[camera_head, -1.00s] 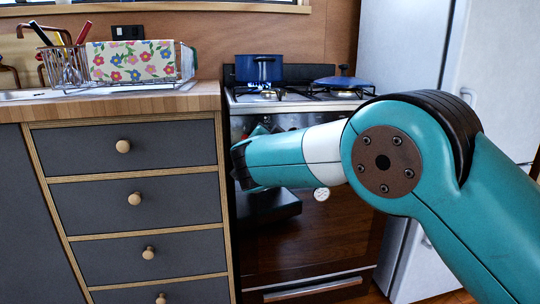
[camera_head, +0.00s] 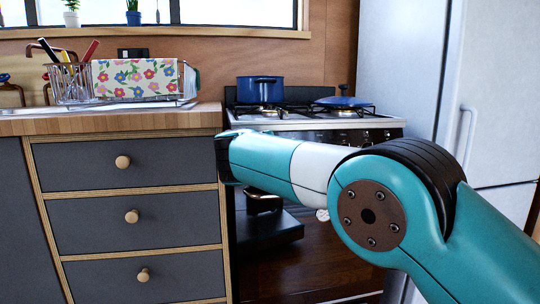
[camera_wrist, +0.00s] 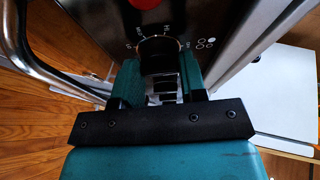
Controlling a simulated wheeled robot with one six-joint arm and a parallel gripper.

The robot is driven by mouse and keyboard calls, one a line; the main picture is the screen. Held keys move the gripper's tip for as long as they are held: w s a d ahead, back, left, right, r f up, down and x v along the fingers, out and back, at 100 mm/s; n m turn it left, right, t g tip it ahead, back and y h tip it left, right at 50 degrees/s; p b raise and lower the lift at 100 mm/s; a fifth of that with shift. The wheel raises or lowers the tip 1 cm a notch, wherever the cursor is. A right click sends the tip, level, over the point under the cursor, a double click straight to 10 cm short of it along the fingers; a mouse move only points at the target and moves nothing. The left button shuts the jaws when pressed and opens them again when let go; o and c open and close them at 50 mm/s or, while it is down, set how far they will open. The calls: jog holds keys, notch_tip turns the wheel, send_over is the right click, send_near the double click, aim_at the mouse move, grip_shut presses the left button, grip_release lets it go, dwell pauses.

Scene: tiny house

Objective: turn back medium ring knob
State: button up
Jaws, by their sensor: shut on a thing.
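A dark round stove knob (camera_wrist: 158,48) with white markings around it sits on the black control panel in the wrist view. My gripper (camera_wrist: 160,72) is shut on this knob, with one teal finger on each side. The stove (camera_head: 300,123) stands right of the drawers in the head view. A blue pot (camera_head: 260,90) is on its left burner and a blue lidded pan (camera_head: 343,101) on its right. My arm hides part of the stove front, and my fingertips do not show in the head view.
Drawers with round wooden knobs (camera_head: 122,162) stand left of the stove under a wooden counter (camera_head: 110,121). A dish rack with a floral cloth (camera_head: 135,80) is on it. A fridge (camera_head: 405,70) stands at the right. An oven handle bar (camera_wrist: 45,65) runs close beside my gripper.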

jog(key=shift+m, duration=0.5)
jog(key=o, duration=0.9)
jog(key=shift+a, duration=0.1)
jog(key=p+v, duration=0.1)
jog(key=v, duration=1.6)
jog(key=shift+s+r, duration=0.15)
jog(key=shift+r, duration=0.05)
